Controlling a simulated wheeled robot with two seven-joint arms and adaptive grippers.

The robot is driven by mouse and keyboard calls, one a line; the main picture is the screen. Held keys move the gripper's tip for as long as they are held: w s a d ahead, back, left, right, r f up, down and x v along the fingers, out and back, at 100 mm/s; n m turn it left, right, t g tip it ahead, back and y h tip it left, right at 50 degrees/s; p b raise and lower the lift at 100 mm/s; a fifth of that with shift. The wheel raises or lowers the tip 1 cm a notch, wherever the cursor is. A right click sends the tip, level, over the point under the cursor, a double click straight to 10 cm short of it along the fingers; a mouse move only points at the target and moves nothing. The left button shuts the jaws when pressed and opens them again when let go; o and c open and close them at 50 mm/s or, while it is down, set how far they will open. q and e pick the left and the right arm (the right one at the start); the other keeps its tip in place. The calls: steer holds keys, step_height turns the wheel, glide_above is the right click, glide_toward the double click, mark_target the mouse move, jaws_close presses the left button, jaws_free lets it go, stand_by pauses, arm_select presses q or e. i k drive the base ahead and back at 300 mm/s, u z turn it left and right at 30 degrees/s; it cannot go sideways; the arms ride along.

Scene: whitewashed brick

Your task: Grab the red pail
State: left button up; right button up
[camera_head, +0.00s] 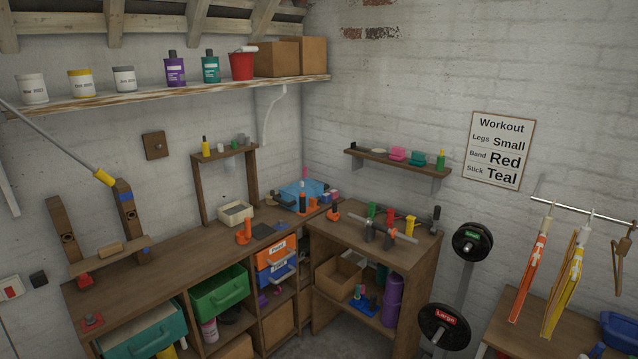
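The red pail (241,67) stands upright on the long wooden wall shelf (190,91) at the upper left, near the shelf's right end. A white piece shows at its rim; I cannot tell whether it is a handle or something inside. A teal bottle (210,69) stands just left of the pail. A brown cardboard box (276,60) stands close on its right. Neither of my grippers shows in the head view.
A purple bottle (175,70) and several paint cans share the shelf. Below is a cluttered wooden workbench (185,249) with a small raised rack (222,153). A weight stand (463,285) and a table (525,325) are at the right.

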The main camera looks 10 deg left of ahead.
mark_target(241, 64)
steer(key=u, duration=0.55)
steer(key=i, duration=2.35)
steer(key=u, duration=0.65)
